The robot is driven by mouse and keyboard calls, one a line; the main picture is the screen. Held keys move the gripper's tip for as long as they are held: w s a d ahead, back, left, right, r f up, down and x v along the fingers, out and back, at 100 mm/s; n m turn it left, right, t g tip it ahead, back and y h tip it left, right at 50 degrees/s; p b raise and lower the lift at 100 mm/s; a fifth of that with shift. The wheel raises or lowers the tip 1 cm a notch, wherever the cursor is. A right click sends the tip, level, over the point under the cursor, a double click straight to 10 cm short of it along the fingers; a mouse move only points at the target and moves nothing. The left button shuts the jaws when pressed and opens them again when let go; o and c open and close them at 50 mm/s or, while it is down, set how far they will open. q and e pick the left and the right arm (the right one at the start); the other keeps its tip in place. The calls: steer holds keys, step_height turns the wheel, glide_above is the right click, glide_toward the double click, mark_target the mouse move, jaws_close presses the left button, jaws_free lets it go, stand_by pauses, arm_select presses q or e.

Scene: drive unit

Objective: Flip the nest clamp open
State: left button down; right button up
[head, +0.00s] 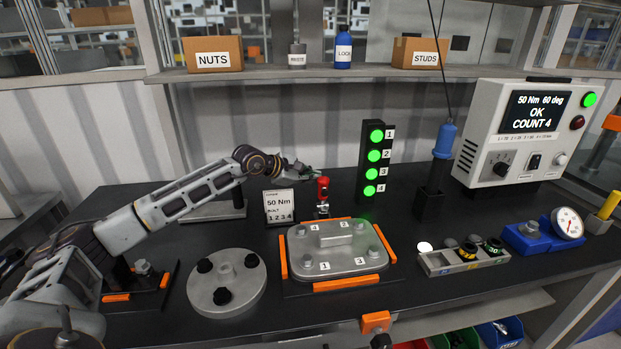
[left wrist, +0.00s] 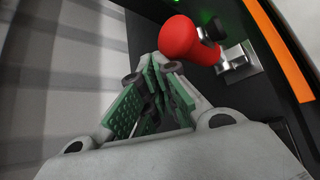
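The nest clamp has a red handle (head: 323,188) that stands upright behind the silver cover plate (head: 298,262) in its nest. In the left wrist view the red handle (left wrist: 188,40) with its dark tip lies just beyond and to the right of my fingers, above a metal bracket (left wrist: 238,62). My left gripper (head: 312,171) is beside the top of the handle, on its left. In the left wrist view its green-padded fingers (left wrist: 163,72) come together at the tips with nothing seen between them. The handle looks apart from the fingers. My right gripper is not in view.
A torque card (head: 279,203) stands left of the clamp, and a green-lit tower (head: 374,162) stands to its right. A round flange (head: 227,283) sits front left. A socket tray (head: 462,258) and controller (head: 520,135) are on the right.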

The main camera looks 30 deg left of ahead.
arm_select(q)
steer(key=shift+s+d, duration=0.2)
steer(key=shift+d, duration=0.05)
steer(key=shift+a+v, duration=0.15)
steer(key=shift+v, duration=2.75)
steer(key=shift+a+v, duration=0.2)
steer(key=shift+v, duration=2.75)
steer(key=shift+w+r, duration=0.1)
steer(key=shift+w, duration=0.05)
steer(key=shift+r, duration=0.1)
